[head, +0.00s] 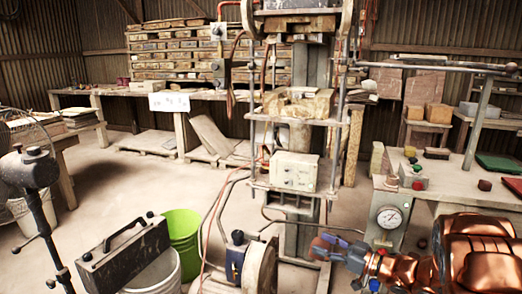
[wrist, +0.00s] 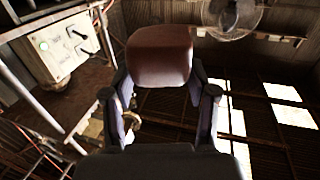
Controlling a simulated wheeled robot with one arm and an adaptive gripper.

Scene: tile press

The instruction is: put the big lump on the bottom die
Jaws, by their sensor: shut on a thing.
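A reddish-brown lump (wrist: 160,55) is held between the two fingertips of my gripper (wrist: 160,82) in the wrist view. In the head view my gripper (head: 332,242) is at the lower right of the press, low down, and the lump (head: 319,248) shows small at its tip. The press stands in the middle of the head view. A tan, blocky die (head: 300,105) sits on its middle shelf, above and left of my gripper. The lump is apart from it. The top of the die is partly hidden by the press frame.
A control box (head: 294,171) sits on the press's lower shelf; the wrist view shows a similar box (wrist: 62,50) at the left. A bench with a gauge (head: 389,217) stands at the right. A green bucket (head: 181,236) and a fan (wrist: 232,14) are around. Hoses hang beside the press.

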